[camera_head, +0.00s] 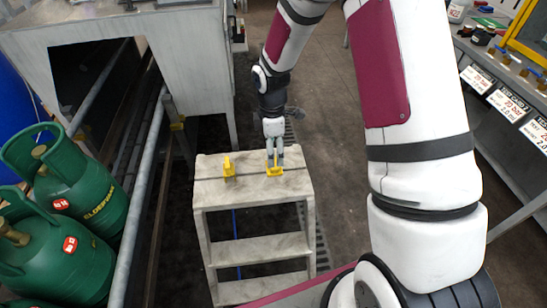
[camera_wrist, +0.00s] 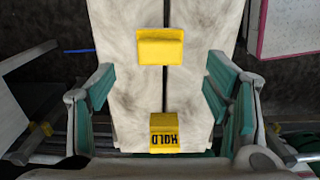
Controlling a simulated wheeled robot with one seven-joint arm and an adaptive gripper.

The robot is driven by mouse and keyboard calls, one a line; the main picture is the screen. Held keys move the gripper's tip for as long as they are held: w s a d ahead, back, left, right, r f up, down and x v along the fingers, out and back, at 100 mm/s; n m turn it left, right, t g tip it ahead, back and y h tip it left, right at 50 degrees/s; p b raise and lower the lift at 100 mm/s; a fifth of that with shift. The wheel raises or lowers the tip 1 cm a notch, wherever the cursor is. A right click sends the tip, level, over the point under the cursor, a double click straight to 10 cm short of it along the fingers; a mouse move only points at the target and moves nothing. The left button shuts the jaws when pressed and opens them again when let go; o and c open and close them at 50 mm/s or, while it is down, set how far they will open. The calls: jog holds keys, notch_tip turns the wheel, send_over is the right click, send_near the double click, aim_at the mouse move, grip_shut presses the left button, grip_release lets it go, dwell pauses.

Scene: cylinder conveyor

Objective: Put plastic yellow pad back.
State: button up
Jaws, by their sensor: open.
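Two yellow plastic pieces are on the top of a pale, worn step stool (camera_head: 210,188). In the head view, one yellow piece (camera_head: 229,167) stands on the left part of the top, and another yellow piece (camera_head: 275,171) is on the right part, at my gripper (camera_head: 275,162). In the wrist view, a plain yellow block (camera_wrist: 160,47) is farther up the picture. A yellow piece marked "HOLD" (camera_wrist: 164,124) is lower, between my spread teal-padded fingers, with a gap on each side. My gripper is open and empty.
Green gas cylinders (camera_head: 85,185) stand at the left beside a metal rail (camera_head: 137,215). A grey metal housing (camera_head: 190,45) is behind the stool. The floor behind the stool is clear.

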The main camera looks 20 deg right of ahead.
jog(key=s+d+r+m, duration=0.1)
jog(key=s+r+m, duration=0.3)
jog(key=s+r, duration=0.55)
jog(key=s+r+m, duration=0.4)
jog(key=r, duration=1)
jog(key=s+r+m+t, duration=0.1)
jog(key=s+m, duration=0.3)
jog(key=s, duration=0.5)
jog(key=s+r+m+t, duration=0.1)
jog(key=s+r+m, duration=0.2)
jog(key=s, duration=0.7)
jog(key=shift+s+a+r+m+p, duration=0.25)
jog(key=shift+a+r+m+p, duration=0.05)
jog(key=shift+a+r+m, duration=0.15)
jog(key=shift+r, duration=0.1)
notch_tip(320, 180, up, 12)
jog(key=t+p, duration=0.2)
jog(key=p, duration=0.8)
jog(key=shift+d+f, duration=0.2)
